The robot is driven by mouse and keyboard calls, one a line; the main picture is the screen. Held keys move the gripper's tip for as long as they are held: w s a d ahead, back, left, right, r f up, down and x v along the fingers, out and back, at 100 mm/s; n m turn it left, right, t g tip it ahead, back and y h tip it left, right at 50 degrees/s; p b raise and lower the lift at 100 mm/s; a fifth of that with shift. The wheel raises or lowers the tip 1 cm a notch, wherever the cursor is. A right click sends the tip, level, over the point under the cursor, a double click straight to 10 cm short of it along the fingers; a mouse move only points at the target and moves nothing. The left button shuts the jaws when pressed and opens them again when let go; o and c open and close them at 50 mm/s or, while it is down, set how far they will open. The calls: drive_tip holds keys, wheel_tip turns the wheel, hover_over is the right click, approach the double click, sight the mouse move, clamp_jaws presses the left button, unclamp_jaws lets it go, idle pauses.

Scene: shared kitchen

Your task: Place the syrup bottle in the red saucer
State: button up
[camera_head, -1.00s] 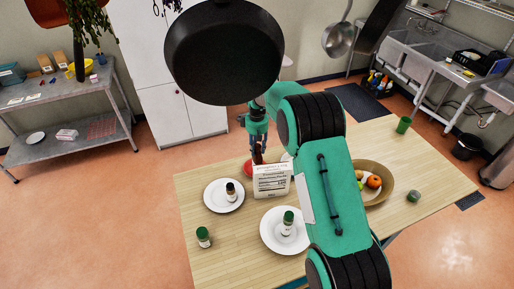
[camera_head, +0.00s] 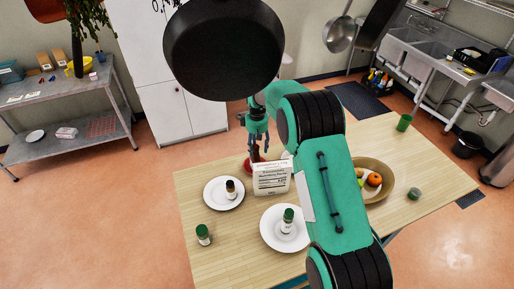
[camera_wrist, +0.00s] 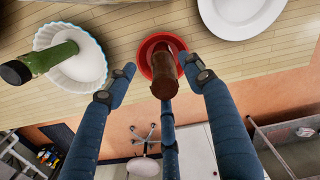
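The brown syrup bottle (camera_wrist: 164,80) stands on the red saucer (camera_wrist: 147,47) in the wrist view. In the head view the dark bottle (camera_head: 255,154) shows below my gripper, and part of the red saucer (camera_head: 247,167) shows behind a white carton. My gripper (camera_wrist: 157,68) is open, with blue fingers spread on both sides of the bottle. The left finger is clearly apart from it; the right one looks close, and contact is hard to tell. My gripper also shows above the bottle in the head view (camera_head: 258,139).
The white carton (camera_head: 271,180) stands in front of the saucer. White plates (camera_head: 212,201) (camera_head: 270,240) hold small bottles, and a green-capped bottle (camera_head: 203,235) stands at the table's left. A fruit bowl (camera_head: 384,188) is at right. A black pan (camera_head: 222,50) hangs in the foreground.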

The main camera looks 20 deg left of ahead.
drive_tip(key=shift+r+p, duration=0.55)
drive_tip(key=shift+r, duration=0.2)
drive_tip(key=shift+r+b, duration=0.6)
drive_tip(key=shift+r, duration=1.25)
